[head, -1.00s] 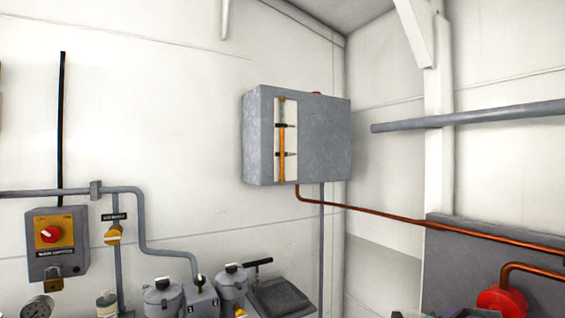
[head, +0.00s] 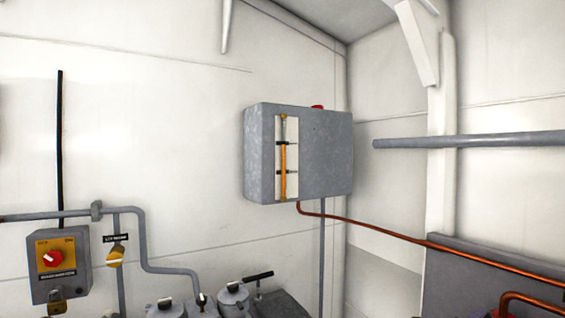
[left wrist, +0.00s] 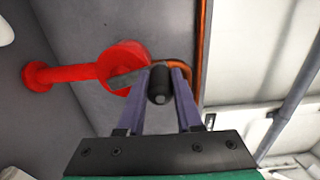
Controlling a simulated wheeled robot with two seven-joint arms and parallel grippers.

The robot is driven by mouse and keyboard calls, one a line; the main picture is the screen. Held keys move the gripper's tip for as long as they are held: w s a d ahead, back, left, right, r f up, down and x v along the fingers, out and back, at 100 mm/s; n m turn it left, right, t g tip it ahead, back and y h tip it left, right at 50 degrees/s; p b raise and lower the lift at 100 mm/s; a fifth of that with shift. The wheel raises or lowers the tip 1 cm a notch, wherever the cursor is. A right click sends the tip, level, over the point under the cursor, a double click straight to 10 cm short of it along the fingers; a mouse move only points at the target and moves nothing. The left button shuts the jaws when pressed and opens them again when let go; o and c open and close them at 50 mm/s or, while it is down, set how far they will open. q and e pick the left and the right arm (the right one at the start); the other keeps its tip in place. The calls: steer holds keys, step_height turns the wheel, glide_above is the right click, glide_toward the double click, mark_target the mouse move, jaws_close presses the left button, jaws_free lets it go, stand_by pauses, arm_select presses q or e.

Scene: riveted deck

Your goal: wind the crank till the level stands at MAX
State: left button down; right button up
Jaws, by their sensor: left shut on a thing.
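The grey tank (head: 325,155) hangs on the back wall in the head view. On its front is a level gauge (head: 293,190), an upright orange column on a white plate with two dark marks. The brighter orange seems to reach about the upper mark; the lettering is too small to read. In the left wrist view my left gripper (left wrist: 166,68) is shut on the black crank handle (left wrist: 159,85). My right gripper is in neither view.
A copper pipe (head: 380,230) runs from the tank toward the right. A grey switch box (head: 62,280) with a red knob (head: 53,258) is at the left. Grey canisters (head: 233,297) stand at the bottom. A grey pipe (head: 470,141) crosses the right wall.

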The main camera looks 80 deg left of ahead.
arm_select(q)
steer(key=shift+w+d+r, duration=0.15)
steer(key=shift+d+r, duration=0.25)
steer(key=shift+d, duration=0.05)
steer(key=d, duration=0.1)
steer(key=w+d+b, duration=0.1)
steer(key=d, duration=0.1)
steer(key=d+f, duration=0.1)
steer(key=shift+w+d, duration=0.35)
steer(key=shift+w, duration=0.05)
steer(key=c, duration=0.6)
jaws_free()
steer(key=o, duration=0.6)
steer(key=shift+w+d, duration=0.1)
steer(key=shift+d, duration=0.25)
steer(key=p+v, duration=0.2)
steer(key=v, duration=0.7)
steer(key=shift+a+f, duration=0.2)
